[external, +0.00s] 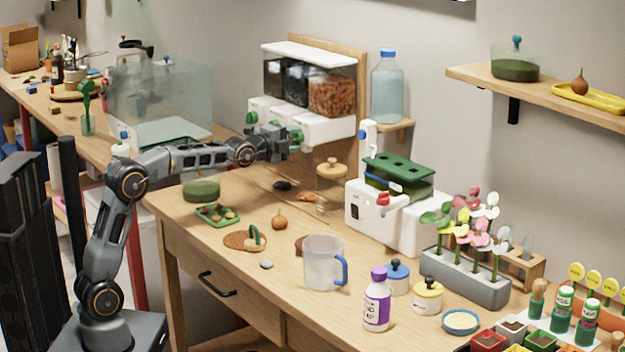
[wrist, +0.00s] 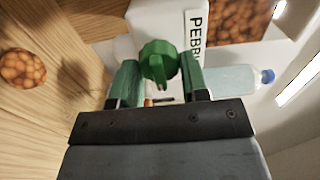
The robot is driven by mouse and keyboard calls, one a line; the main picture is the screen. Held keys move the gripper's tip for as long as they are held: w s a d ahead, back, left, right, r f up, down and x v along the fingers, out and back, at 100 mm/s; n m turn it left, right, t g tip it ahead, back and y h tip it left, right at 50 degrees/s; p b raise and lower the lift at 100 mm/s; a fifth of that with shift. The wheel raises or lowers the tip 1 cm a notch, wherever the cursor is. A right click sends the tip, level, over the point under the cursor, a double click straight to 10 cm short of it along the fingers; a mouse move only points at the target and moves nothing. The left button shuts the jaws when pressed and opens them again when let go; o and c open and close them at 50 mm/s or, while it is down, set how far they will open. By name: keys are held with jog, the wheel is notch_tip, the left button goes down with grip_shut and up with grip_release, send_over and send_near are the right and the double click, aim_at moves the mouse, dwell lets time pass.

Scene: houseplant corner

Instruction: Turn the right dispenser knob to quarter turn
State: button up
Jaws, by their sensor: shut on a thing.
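The dispenser (external: 327,129) hangs on a wooden back board, with three clear bins over white fronts; the right bin holds brown pebbles. The right knob (wrist: 158,61) is green and ridged, on a white front lettered "PEBB" in the wrist view. My gripper (external: 284,143) is at this right knob, its green-tipped fingers (wrist: 157,84) on either side of it and shut on it. The knob's raised bar runs roughly up and down in the wrist view. Its dial marks, if any, cannot be made out. A left knob (external: 251,117) shows in the external view.
A water bottle (external: 387,88) stands on a small shelf right of the dispenser. Below are a cork-lidded jar (external: 331,183) and a dark scoop (external: 283,185) on the table. A clear glass tank (external: 150,95) stands behind my arm.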

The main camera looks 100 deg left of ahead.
dwell(0.4)
jog(key=o, duration=0.9)
jog(key=b+v, duration=0.1)
jog(key=v, duration=1.2)
jog(key=shift+s+d, duration=0.25)
jog(key=w+d+n+g+h+p, duration=0.3)
jog(key=d+h+p, duration=0.5)
jog(key=d+p, duration=0.8)
jog(key=s+d+f+n+g+h+p, duration=0.1)
jog(key=s+d+n+g+h+p, duration=0.1)
jog(key=s+d, duration=0.5)
jog(key=s+d+f+n+g+h+p, duration=0.2)
jog(key=s+d+n+g+p, duration=0.2)
jog(key=s+d, duration=0.3)
jog(key=d+p, duration=0.1)
jog(key=d, duration=0.4)
jog(key=shift+d+h, duration=0.25)
jog(key=shift+h, duration=0.15)
